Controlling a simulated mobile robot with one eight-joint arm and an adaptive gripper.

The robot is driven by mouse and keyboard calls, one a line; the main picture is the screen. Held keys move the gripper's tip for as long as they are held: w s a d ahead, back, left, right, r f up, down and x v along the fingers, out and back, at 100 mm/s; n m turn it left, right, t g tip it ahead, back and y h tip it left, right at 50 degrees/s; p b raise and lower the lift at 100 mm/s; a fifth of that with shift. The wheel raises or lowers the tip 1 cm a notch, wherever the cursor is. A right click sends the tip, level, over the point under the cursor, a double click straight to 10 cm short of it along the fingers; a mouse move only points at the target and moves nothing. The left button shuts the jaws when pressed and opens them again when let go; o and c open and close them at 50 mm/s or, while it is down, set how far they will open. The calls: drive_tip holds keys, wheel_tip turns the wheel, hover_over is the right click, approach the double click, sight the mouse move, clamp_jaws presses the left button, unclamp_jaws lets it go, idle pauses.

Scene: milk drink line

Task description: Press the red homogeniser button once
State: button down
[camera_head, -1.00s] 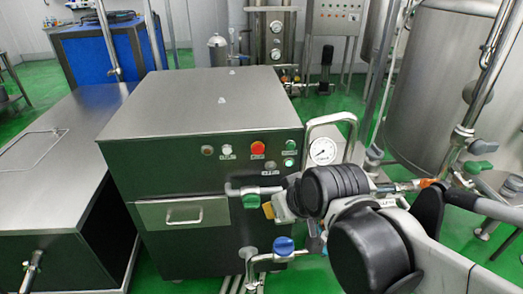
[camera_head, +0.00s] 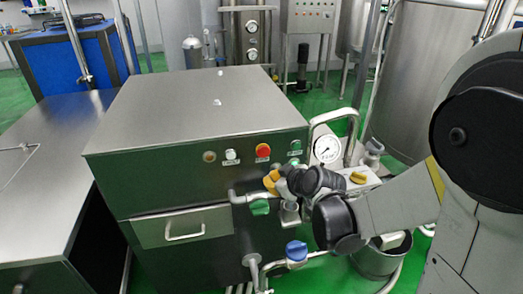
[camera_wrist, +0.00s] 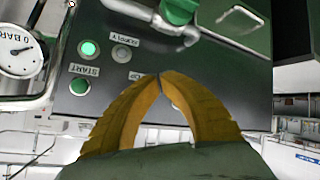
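The red button (camera_head: 263,150) is on the upper front panel of the steel homogeniser cabinet (camera_head: 198,100) in the head view. A pale button (camera_head: 231,154) is to its left and a green one (camera_head: 296,145) to its right. My gripper (camera_head: 271,181) is just below the red button, apart from it in the picture; depth is unclear. In the wrist view, the yellow fingers (camera_wrist: 160,77) meet at their tips with nothing between them. The green START button (camera_wrist: 79,86) and a lit green lamp (camera_wrist: 88,49) show to their left. The red button is not visible there.
A pressure gauge (camera_head: 327,149) stands right of the cabinet. A green-handled valve (camera_head: 260,207) and a blue-handled valve (camera_head: 296,251) jut out in front, near my arm. A drawer handle (camera_head: 185,227) projects at lower left. A steel bucket (camera_head: 383,258) is below my arm.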

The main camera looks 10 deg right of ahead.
drive_tip(key=w, duration=0.8)
drive_tip(key=shift+w, duration=0.4)
drive_tip(key=shift+w, duration=0.15)
idle(1.3)
drive_tip(key=shift+w, duration=0.25)
drive_tip(key=shift+w, duration=0.45)
idle(0.6)
drive_tip(key=shift+s, duration=0.85)
drive_tip(key=shift+s, duration=2.55)
